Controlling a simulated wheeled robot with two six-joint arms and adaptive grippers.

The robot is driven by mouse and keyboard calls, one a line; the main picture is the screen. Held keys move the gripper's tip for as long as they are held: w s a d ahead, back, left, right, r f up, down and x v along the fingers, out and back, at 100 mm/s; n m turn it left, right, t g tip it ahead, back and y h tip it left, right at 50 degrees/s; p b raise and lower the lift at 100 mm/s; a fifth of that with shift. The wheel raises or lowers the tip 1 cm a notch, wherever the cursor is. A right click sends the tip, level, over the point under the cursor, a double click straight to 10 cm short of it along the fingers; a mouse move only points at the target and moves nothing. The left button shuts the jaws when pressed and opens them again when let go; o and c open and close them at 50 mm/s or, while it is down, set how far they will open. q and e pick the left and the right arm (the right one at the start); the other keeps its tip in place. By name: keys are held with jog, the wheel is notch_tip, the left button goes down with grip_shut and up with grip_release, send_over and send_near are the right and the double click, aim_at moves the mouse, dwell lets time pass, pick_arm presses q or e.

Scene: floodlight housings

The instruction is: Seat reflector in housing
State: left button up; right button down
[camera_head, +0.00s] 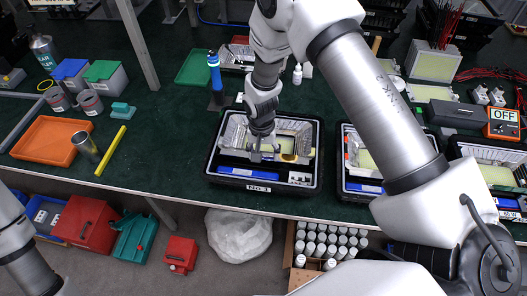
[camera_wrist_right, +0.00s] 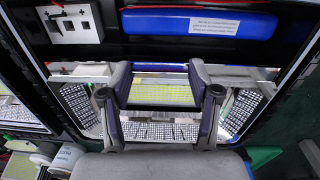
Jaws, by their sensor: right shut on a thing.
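A silver reflector (camera_head: 235,136) with mesh-patterned sides sits at the black housing (camera_head: 212,166) in the middle of the bench. My right gripper (camera_head: 263,153) reaches down from above and is shut on the reflector's front part. In the right wrist view the two fingers of my right gripper (camera_wrist_right: 160,76) stand at the reflector's metal edge, with the reflector's patterned side (camera_wrist_right: 76,108) beside them. A yellow panel (camera_wrist_right: 160,93) shows between the fingers. I cannot tell whether the reflector rests fully in the housing. My left gripper is out of view.
The housing also holds a blue bar (camera_wrist_right: 198,22) and a white switch block (camera_wrist_right: 72,24). A second black housing (camera_head: 343,185) stands close on the right. A blue-topped bottle (camera_head: 214,75) stands behind left.

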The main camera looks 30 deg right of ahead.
jog(key=shift+f+b, duration=0.75)
jog(key=shift+f, duration=0.45)
jog(key=shift+c, duration=0.9)
grip_release()
jog(key=shift+r, duration=0.1)
notch_tip(320, 180, up, 12)
jog(key=shift+w+a, duration=0.15)
jog(key=shift+a, duration=0.05)
